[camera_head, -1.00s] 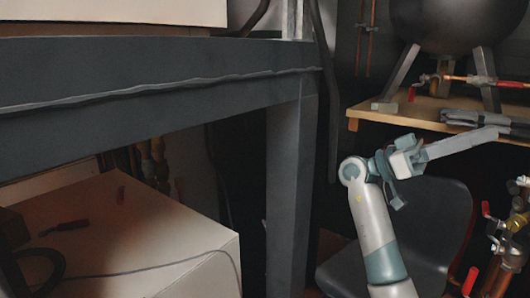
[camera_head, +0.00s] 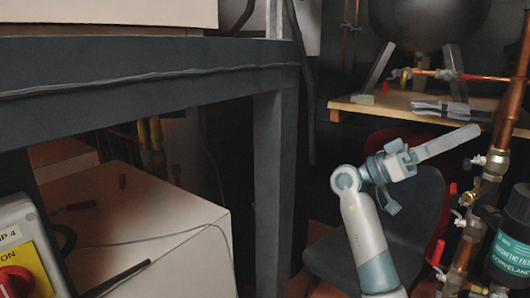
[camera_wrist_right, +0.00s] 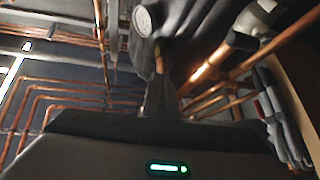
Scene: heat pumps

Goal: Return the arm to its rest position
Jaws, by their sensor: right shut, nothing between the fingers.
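My right arm rises from the bottom of the head view, its white and teal links bent at a round joint. Its right gripper (camera_head: 470,134) points up and to the right, in front of the dark area below the wooden shelf. The gripper is shut and holds nothing. My left gripper is not in view.
A wooden shelf (camera_head: 400,106) carries a dark tank (camera_head: 430,25) on legs. A dark chair (camera_head: 415,215) stands behind my arm. Copper pipes with valves (camera_head: 497,160) and a black canister (camera_head: 511,240) are close on the right. A grey frame post (camera_head: 274,190) stands left; a switch box (camera_head: 30,250) is lower left.

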